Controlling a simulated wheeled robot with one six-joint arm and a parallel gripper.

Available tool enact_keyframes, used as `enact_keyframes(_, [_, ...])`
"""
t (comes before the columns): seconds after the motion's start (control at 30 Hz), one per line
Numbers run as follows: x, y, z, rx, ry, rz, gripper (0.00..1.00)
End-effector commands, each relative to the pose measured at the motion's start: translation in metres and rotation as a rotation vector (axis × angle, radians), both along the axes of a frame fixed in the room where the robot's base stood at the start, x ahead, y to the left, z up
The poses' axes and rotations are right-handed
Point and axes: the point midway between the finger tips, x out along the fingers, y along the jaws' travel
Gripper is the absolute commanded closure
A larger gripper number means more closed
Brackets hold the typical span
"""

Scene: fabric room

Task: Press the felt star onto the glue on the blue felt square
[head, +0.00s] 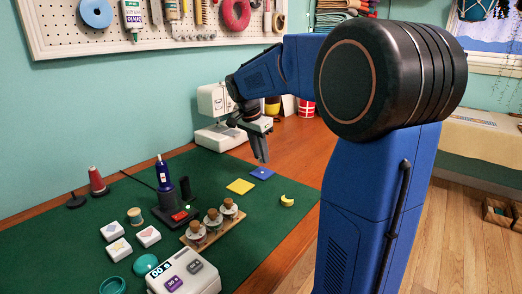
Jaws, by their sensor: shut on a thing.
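The blue felt square (262,173) lies flat on the green mat, at the mat's far right side. A small pale spot shows near its middle, too small to tell whether it is glue. My gripper (263,158) points down just above the square, with its fingers close together. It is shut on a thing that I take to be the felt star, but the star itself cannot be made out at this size. I cannot tell whether the fingertips touch the square.
A yellow felt square (240,186) and a yellow crescent (287,201) lie nearby. A wooden rack with several jars (213,219), a dark blue bottle (163,174) and a white timer box (186,273) stand nearer. A sewing machine (219,118) stands behind.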

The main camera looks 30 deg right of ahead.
Motion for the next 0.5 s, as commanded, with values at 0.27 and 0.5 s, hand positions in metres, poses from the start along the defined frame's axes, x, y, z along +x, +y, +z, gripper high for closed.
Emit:
enact_keyframes(0.27, [0.0, 0.0, -0.023, 0.001, 0.002, -0.001, 0.95])
enact_keyframes(0.5, [0.0, 0.0, -0.036, 0.0, 0.002, -0.001, 0.95])
